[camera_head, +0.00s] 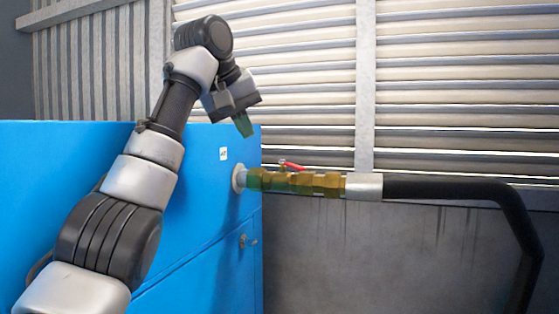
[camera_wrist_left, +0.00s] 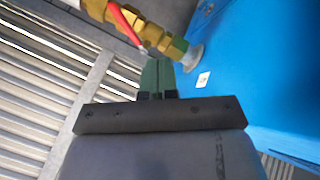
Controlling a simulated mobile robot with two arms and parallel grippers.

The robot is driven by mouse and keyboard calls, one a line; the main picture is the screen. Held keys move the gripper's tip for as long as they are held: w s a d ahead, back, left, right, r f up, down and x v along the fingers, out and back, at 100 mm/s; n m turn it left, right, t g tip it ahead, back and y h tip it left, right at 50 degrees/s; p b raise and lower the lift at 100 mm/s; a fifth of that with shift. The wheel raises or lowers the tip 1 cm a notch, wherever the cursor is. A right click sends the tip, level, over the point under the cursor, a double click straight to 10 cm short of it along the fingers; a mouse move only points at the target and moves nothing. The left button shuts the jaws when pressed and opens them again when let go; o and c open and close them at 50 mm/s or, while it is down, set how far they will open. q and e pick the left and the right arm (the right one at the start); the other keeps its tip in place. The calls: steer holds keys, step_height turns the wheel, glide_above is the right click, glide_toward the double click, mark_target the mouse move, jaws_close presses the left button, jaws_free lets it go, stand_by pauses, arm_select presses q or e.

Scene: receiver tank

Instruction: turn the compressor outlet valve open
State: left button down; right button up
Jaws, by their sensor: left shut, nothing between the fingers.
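The compressor outlet valve (camera_head: 295,181) is a brass body in line with a pipe on the right side of the blue compressor cabinet (camera_head: 205,215). Its red lever (camera_head: 292,166) sits on top and lies roughly along the pipe. My left gripper (camera_head: 244,126) is above and to the left of the valve, fingers pointing down, apart from the lever. In the left wrist view the green fingers (camera_wrist_left: 157,78) are together and empty, with the red lever (camera_wrist_left: 124,24) and brass valve (camera_wrist_left: 147,33) beyond their tips. My right gripper is not in view.
A black hose (camera_head: 450,190) runs right from the valve's silver coupling (camera_head: 363,187) and bends down. A louvred wall (camera_head: 300,80) with a vertical post (camera_head: 365,90) stands behind.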

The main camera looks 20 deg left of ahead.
mark_target(291, 165)
arm_select(q)
steer(key=w+d+f+p, duration=0.5)
steer(key=w+f+p, duration=0.2)
steer(key=p, duration=0.1)
steer(key=shift+d, duration=0.15)
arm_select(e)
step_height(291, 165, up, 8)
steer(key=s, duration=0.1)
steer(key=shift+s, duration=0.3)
arm_select(q)
steer(key=shift+d, duration=0.15)
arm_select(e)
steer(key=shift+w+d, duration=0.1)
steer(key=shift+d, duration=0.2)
